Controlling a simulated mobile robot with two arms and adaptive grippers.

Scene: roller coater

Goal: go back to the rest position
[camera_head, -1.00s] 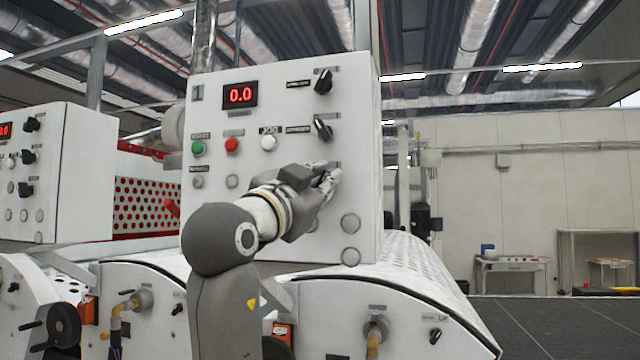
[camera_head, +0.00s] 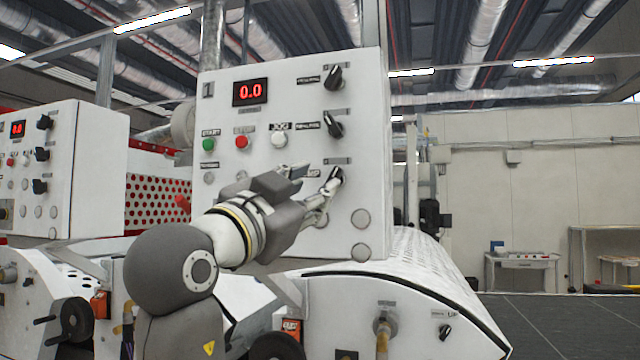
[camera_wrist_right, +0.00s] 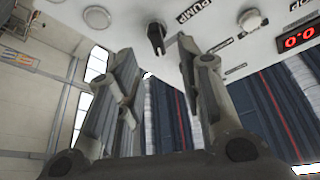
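My right gripper (camera_head: 318,177) is in front of the white control panel (camera_head: 300,95), by its lowest black knob (camera_head: 336,176). In the right wrist view its two fingers (camera_wrist_right: 155,52) stand apart with nothing held between them. The same black knob, labelled PUMP (camera_wrist_right: 156,38), shows beyond the gap between the fingertips, and a gap appears between fingers and knob. Two more black knobs (camera_head: 333,77) sit above it in the head view. My left gripper is not in view.
The panel's red display (camera_head: 250,92) reads 0.0, above green, red and white buttons. The white roller cover (camera_head: 400,300) lies below. A second control box (camera_head: 85,165) stands at the left. Open dark floor (camera_head: 560,325) shows at the right.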

